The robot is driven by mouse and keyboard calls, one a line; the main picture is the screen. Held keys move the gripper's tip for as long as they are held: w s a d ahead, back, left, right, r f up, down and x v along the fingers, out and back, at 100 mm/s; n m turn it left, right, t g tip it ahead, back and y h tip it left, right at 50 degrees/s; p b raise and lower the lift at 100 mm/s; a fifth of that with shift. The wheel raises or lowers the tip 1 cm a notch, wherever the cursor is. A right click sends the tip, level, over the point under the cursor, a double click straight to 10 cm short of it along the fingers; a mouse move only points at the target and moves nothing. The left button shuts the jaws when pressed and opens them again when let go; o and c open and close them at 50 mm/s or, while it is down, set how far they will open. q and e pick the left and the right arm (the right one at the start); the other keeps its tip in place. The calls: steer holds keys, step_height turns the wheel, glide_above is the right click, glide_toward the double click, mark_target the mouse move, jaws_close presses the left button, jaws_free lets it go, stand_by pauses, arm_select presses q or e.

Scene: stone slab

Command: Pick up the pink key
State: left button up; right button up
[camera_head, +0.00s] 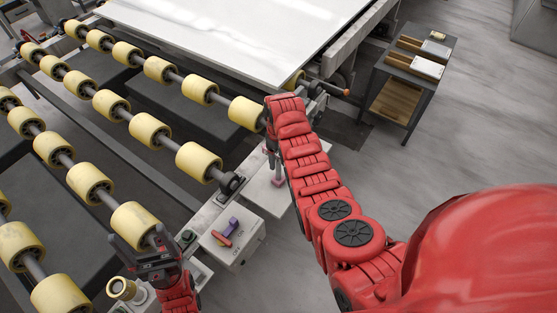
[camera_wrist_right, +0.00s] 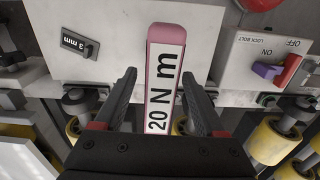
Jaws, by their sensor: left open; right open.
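The pink key (camera_wrist_right: 166,40) is a bar with a pink end and a white face marked "20 N m". In the right wrist view it runs between the two black fingers of my right gripper (camera_wrist_right: 160,78), with a gap on each side. Its pink end reaches past the fingertips, and its lower end is hidden by the gripper body. In the head view a small pink part of the key (camera_head: 277,181) shows below my right gripper (camera_head: 272,156), which is partly hidden by my red arm. My left gripper (camera_head: 150,262) is open and empty at the lower left, beside the rollers.
A switch box (camera_head: 232,236) with a red and a purple control stands left of the key. A black "3 mm" piece (camera_wrist_right: 80,45) lies on the white surface. Yellow rollers (camera_head: 199,161) and a white slab (camera_head: 240,30) fill the left and back. A side table (camera_head: 412,62) stands at right.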

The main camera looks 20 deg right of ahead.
steer(key=shift+f, duration=0.4)
jaws_close()
stand_by(1.2)
